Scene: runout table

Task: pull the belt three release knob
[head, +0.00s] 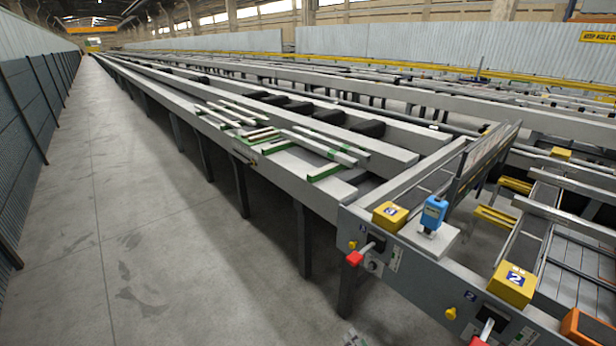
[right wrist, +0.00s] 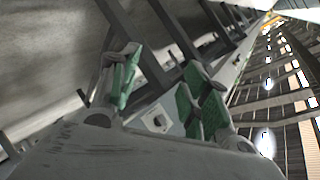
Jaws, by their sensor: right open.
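The near end panel (head: 420,265) of the runout table carries two sets of controls in the head view. The farther set has a small yellow knob (head: 352,244) and a red-tipped lever (head: 354,258) under a yellow box (head: 390,214). The nearer set has another yellow knob (head: 450,313) and a red-tipped lever (head: 478,341), cut by the bottom edge. A nearer yellow box (head: 512,284) reads "2"; the farther number is too small to read surely. No belt three label is legible. My right gripper (right wrist: 162,88), with green-padded fingers, is open and empty. My left gripper is out of view.
A blue device (head: 433,213) stands on the table's corner. Loose pale bars (head: 325,145) and green-edged pieces lie on the table. An orange box (head: 588,327) is at the lower right. The concrete floor (head: 140,210) to the left is clear, bounded by a dark fence (head: 32,110).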

